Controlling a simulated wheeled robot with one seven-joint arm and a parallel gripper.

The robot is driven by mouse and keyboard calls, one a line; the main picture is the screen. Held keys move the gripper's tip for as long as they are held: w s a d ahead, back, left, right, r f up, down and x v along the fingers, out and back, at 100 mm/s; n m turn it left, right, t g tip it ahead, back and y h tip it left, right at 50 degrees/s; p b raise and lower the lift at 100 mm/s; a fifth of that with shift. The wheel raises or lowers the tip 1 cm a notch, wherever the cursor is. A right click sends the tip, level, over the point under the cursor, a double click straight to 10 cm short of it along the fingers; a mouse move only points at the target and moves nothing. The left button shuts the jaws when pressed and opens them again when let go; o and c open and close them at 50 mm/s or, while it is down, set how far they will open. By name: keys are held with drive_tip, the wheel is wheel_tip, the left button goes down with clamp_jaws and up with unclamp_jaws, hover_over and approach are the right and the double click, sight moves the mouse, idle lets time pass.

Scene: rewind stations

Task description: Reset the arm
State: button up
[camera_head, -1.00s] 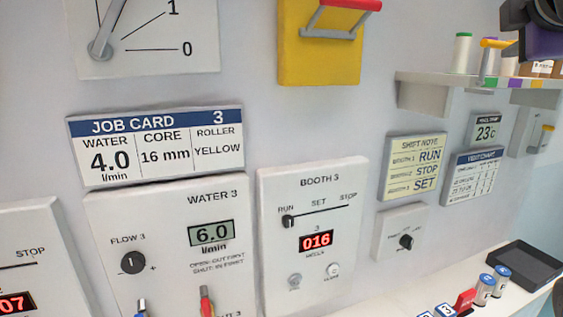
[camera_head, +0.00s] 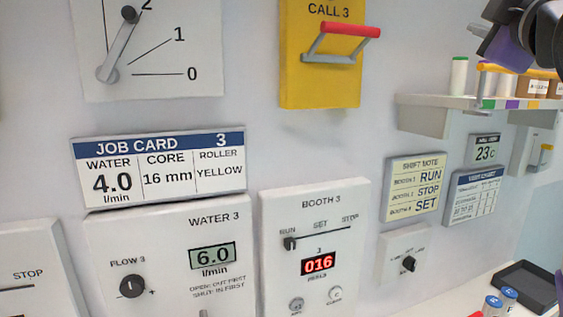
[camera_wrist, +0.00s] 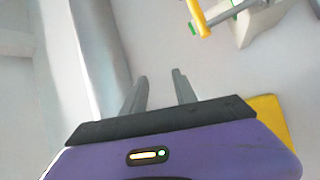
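My gripper (camera_wrist: 160,75) is open and empty in the wrist view. In the head view, dark and purple parts of my arm show at the top right, in front of the wall near the shelf. The fingertips cannot be made out there.
A shelf (camera_head: 440,101) with spools and brown jars juts out at the right. The booth 3 panel (camera_head: 315,215), water 3 panel (camera_head: 165,240), job card (camera_head: 160,170) and yellow call 3 box (camera_head: 325,85) are on the wall. A black tray (camera_head: 525,285) lies lower right.

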drive_tip(key=s+a+f+m+t+y+b, duration=0.1)
drive_tip(key=s+a+f+m, duration=0.15)
drive_tip(key=f, duration=0.95)
drive_tip(key=s+a+f+m+y, duration=0.1)
drive_tip(key=s+f+m, duration=0.25)
drive_tip(key=f, duration=0.95)
drive_tip(key=s+a+f+m+t+y+b, duration=0.15)
drive_tip(key=f+m, duration=0.25)
drive_tip(key=f, duration=0.8)
drive_tip(key=s+a+f+g, duration=0.2)
drive_tip(key=s+f, duration=0.8)
drive_tip(key=s, duration=0.2)
drive_tip(key=s+a+f+g+y+b, duration=0.1)
drive_tip(key=s+a+f+g, duration=0.1)
drive_tip(key=s+f, duration=0.8)
drive_tip(key=s+a+f+m+g+b, duration=0.1)
drive_tip(key=s+f+g, duration=0.3)
drive_tip(key=s+f, duration=0.5)
drive_tip(key=s+a, duration=0.1)
drive_tip(key=s, duration=0.4)
drive_tip(key=shift+s+f+y, duration=0.35)
drive_tip(key=shift+f, duration=0.05)
